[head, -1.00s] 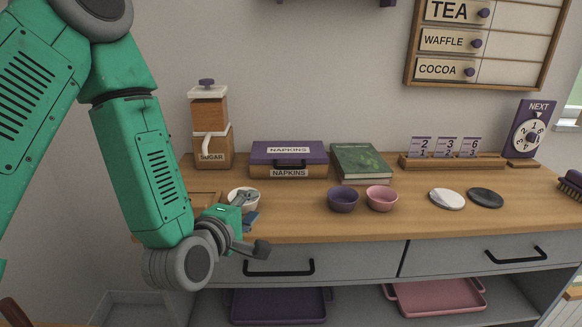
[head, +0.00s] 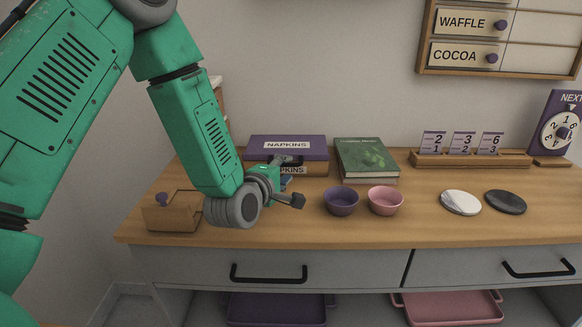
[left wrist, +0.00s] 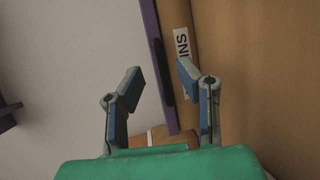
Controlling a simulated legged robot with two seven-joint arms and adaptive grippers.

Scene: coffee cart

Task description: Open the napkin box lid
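The napkin box (head: 315,168) stands at the back of the counter against the wall. Its purple lid (head: 312,152), labelled NAPKINS, lies shut on the wooden body. My left gripper (head: 286,182) is in front of the box and hides part of its front, including part of the lower label. In the left wrist view, the gripper (left wrist: 160,78) is open, with its two fingers apart. The purple lid edge (left wrist: 154,45) and a dark handle run between the fingers, apparently without being gripped. Contact cannot be told. My right gripper is not in view.
A green book (head: 365,160) lies close to the right of the box. A purple bowl (head: 341,202) and a pink bowl (head: 385,202) stand in front. A wooden box with a purple knob (head: 168,214) is at the left. The counter's front middle is clear.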

